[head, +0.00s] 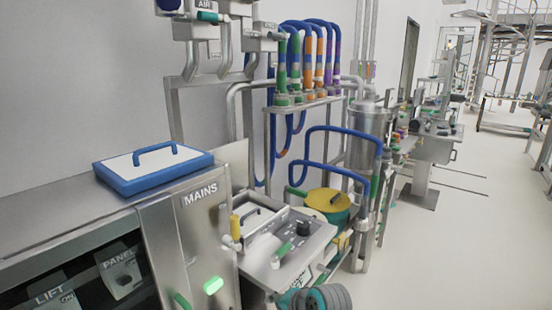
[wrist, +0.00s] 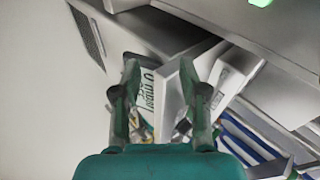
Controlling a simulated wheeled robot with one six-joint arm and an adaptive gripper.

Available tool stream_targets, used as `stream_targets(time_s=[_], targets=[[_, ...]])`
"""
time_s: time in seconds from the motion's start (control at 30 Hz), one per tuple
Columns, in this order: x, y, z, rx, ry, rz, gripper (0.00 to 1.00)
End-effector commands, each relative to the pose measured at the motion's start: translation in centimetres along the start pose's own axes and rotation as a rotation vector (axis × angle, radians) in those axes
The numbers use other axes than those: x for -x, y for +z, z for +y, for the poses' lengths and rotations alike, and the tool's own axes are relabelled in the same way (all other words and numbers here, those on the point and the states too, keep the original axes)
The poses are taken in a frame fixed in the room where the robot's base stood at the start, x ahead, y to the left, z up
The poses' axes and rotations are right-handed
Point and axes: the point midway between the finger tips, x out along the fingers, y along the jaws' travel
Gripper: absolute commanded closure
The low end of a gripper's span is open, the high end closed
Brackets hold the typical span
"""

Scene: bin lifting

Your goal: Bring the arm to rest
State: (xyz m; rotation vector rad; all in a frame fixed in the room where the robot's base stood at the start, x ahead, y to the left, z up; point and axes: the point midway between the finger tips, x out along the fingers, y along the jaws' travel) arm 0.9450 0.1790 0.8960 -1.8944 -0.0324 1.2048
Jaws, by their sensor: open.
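My gripper (wrist: 160,72) shows in the wrist view with its two green-grey fingers spread apart and nothing held between them. Behind the fingers is a pale box-like part with a lettered label (wrist: 147,88); I cannot tell how far it is from the fingertips. In the head view the gripper cannot be made out clearly; a rounded grey and teal part at the bottom edge may belong to my arm.
A steel cabinet marked MAINS (head: 205,240) with a lit green button (head: 213,285) stands at the left. A blue-rimmed lid (head: 152,168) lies on top. A yellow-lidded bin (head: 329,202) stands among blue rails (head: 345,130). The floor (head: 465,240) at the right is clear.

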Motion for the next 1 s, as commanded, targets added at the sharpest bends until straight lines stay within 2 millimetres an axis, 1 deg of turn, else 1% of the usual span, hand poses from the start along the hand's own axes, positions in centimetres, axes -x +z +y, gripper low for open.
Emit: stream_targets(time_s=[0.03, 0.1, 0.27, 0.4, 0.47, 0.6, 0.77, 0.9, 1.0], targets=[[-0.6, 0.8, 2.3, 0.007, 0.000, 0.017, 0.57], [-1.0, 1.5, 4.8, 0.026, -0.009, 0.048, 0.57], [-1.2, 3.5, 10.4, 0.073, -0.022, 0.121, 0.57], [-0.6, 5.3, 15.1, 0.120, -0.028, 0.187, 0.57], [-0.2, 6.2, 16.9, 0.142, -0.029, 0.216, 0.57], [1.4, 8.3, 21.1, 0.198, -0.026, 0.281, 0.57], [3.9, 10.8, 25.2, 0.268, -0.015, 0.356, 0.57], [6.7, 13.2, 28.3, 0.334, -0.002, 0.420, 0.57], [8.9, 14.8, 30.1, 0.384, 0.009, 0.464, 0.57]])
